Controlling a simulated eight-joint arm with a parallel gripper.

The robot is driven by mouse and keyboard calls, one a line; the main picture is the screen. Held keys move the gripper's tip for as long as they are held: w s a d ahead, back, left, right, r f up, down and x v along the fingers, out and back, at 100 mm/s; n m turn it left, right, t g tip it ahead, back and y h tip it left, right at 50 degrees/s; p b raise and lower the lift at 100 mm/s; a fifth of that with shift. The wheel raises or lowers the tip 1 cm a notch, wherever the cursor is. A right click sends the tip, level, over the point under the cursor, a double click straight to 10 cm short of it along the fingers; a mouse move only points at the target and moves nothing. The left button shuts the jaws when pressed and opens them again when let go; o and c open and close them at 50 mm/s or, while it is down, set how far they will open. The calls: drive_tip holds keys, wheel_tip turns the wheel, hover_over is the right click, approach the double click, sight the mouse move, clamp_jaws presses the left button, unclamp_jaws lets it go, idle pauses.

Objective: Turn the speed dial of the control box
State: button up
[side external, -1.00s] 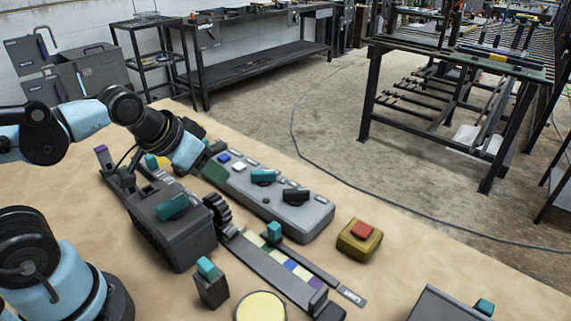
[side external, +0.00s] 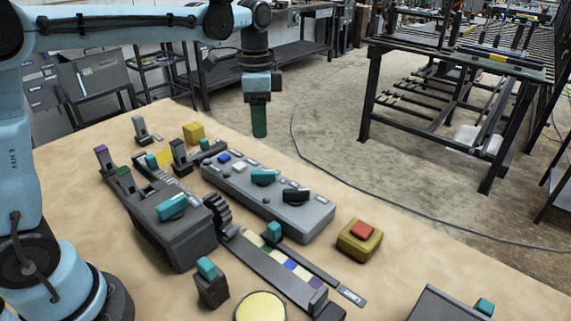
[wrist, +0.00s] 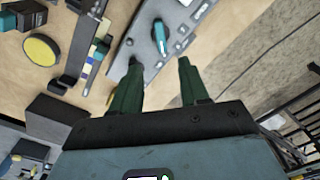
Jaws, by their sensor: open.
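The control box (side external: 315,214) is a long grey panel in the middle of the table. On its top are a teal dial (side external: 263,176), a black dial (side external: 296,195), a blue button (side external: 224,157) and a white button. I cannot read which dial is labelled speed. My gripper (side external: 259,133) is raised in the air behind the box in the side view, apart from it, fingers pointing down. In the wrist view its two green fingers (wrist: 157,76) are spread apart with nothing between them. The teal dial (wrist: 160,37) shows beyond the fingertips.
A dark grey machine with a teal lever (side external: 172,207) and a gear stands left of the box. A slider rail with coloured segments (side external: 272,262) lies in front. A red-topped yellow button (side external: 360,238) is to the right. The space around my gripper is clear.

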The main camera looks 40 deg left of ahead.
sight(263, 171)
wheel_tip(263, 171, down, 12)
drive_tip(key=shift+w+f, duration=0.1)
drive_tip(key=shift+w, duration=0.05)
idle(0.5)
clamp_jaws()
